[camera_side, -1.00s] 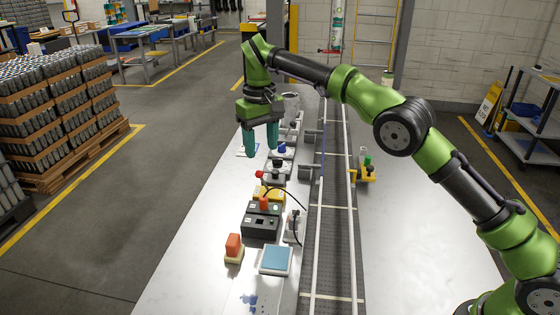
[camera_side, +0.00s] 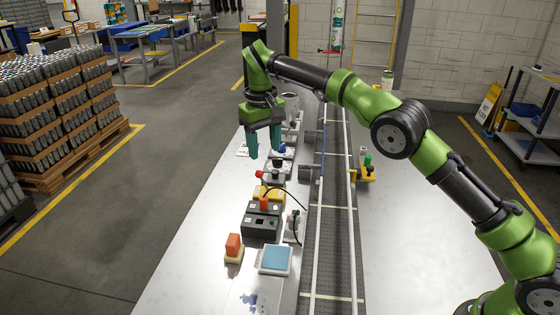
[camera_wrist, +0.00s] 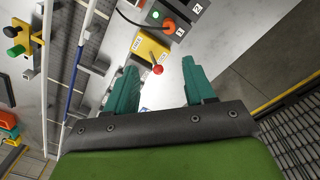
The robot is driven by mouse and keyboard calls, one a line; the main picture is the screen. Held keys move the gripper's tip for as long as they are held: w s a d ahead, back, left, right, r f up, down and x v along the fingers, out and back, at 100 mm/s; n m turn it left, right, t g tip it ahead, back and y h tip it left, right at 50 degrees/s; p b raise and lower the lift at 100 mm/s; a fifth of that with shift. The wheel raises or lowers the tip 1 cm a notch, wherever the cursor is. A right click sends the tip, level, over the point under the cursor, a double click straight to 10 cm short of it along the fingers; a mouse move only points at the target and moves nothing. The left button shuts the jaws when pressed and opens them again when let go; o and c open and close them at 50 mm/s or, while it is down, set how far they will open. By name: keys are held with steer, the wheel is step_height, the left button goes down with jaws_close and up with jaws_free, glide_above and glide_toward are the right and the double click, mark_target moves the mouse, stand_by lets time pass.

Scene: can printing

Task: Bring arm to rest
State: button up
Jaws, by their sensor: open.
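My gripper (camera_side: 264,142) hangs from my green arm above the far left part of the white table (camera_side: 190,235), with its teal fingers pointing down. In the wrist view the fingers of my gripper (camera_wrist: 158,92) are apart with nothing between them.
A conveyor (camera_side: 335,235) with rails runs along the table, right of the small devices. A yellow stand with a green knob (camera_side: 368,165) is right of the conveyor. Pallets of cans (camera_side: 60,115) stand left.

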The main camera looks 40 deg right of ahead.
steer(key=s+d+r+m+t+y, duration=0.1)
steer(key=s+d+r, duration=0.2)
steer(key=s, duration=0.3)
steer(key=s+d+r+m+t+y, duration=0.1)
steer(key=s+d+r, duration=0.2)
steer(key=s, duration=0.3)
steer(key=s+d+m+t, duration=0.1)
steer(key=s+t, duration=0.4)
steer(key=s, duration=1.6)
steer(key=shift+d+f+m, duration=0.4)
steer(key=shift+d+f, duration=0.05)
steer(key=shift+d, duration=0.2)
